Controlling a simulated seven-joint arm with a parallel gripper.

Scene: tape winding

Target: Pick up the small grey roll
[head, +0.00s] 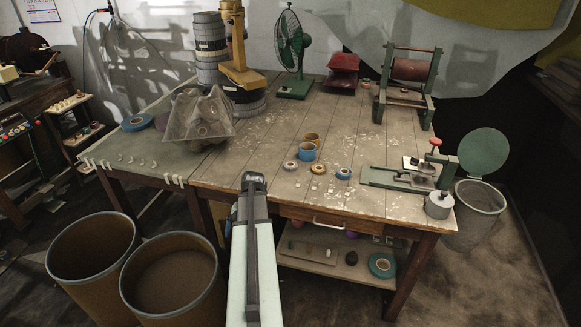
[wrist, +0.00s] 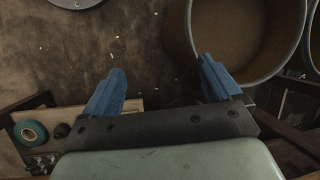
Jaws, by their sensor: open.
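Several small rolls are on the workbench (head: 235,170) in the head view. A small tan-grey roll (head: 291,166) lies near the front edge, left of a small blue roll (head: 343,173). A larger blue roll (head: 307,153) and a yellow-brown roll (head: 313,138) stand just behind them. I cannot tell for sure which one is the small grey roll. My gripper (wrist: 162,84) is open and empty in the wrist view, its two blue fingers wide apart above the floor. In the head view my arm reaches up to the bench's front edge, and the fingers cannot be made out.
Two brown bins (head: 92,247) (head: 172,282) stand on the floor left of my arm. A lower shelf (head: 330,262) holds a teal roll (head: 382,264), also seen in the wrist view (wrist: 31,132). A metal fixture (head: 400,180) lies right of the rolls; a green fan (head: 292,45) stands behind.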

